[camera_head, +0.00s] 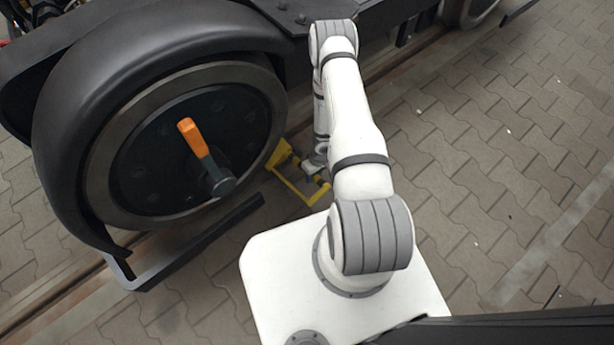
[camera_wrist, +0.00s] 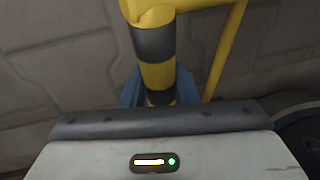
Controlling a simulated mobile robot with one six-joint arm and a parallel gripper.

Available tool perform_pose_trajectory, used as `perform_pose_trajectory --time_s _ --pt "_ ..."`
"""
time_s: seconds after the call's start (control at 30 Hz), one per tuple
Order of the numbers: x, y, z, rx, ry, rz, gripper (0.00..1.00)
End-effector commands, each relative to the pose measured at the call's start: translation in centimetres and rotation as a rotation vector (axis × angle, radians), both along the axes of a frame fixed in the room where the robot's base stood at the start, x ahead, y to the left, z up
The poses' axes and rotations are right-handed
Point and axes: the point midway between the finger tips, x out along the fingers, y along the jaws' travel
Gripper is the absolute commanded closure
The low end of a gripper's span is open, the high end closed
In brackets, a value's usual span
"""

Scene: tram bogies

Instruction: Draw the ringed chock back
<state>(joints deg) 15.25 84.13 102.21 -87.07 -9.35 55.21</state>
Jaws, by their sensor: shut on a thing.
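The yellow chock (camera_head: 281,154) stands by the right side of the big wheel's rim, low down near the rail. Its yellow frame reaches out over the paving to a handle with black bands. My gripper (camera_head: 318,178) is at that banded handle, beside the wheel. In the wrist view the handle (camera_wrist: 156,74), ringed in yellow and black, runs down between my gripper's blue fingers (camera_wrist: 157,92), which are shut on it. The handle's lower end is hidden behind the gripper body. My arm hides part of the area right of the chock in the head view.
The wheel (camera_head: 120,190) has an orange lever (camera_head: 196,138) on its hub and a black guard around it. A dark bar (camera_head: 205,240) runs low in front of the wheel. Open paving (camera_head: 500,150) lies to the right.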

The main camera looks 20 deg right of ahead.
Motion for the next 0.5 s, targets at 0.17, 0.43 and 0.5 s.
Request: perform_pose_trajectory --time_s 0.17,0.43,0.5 --pt "0.12 -0.50 0.01 -0.005 -0.004 -0.005 1.00" --pt "0.10 -0.77 0.01 -0.004 -0.004 -0.015 0.56" --pt "0.08 -0.78 0.01 -0.004 -0.004 -0.015 0.51"
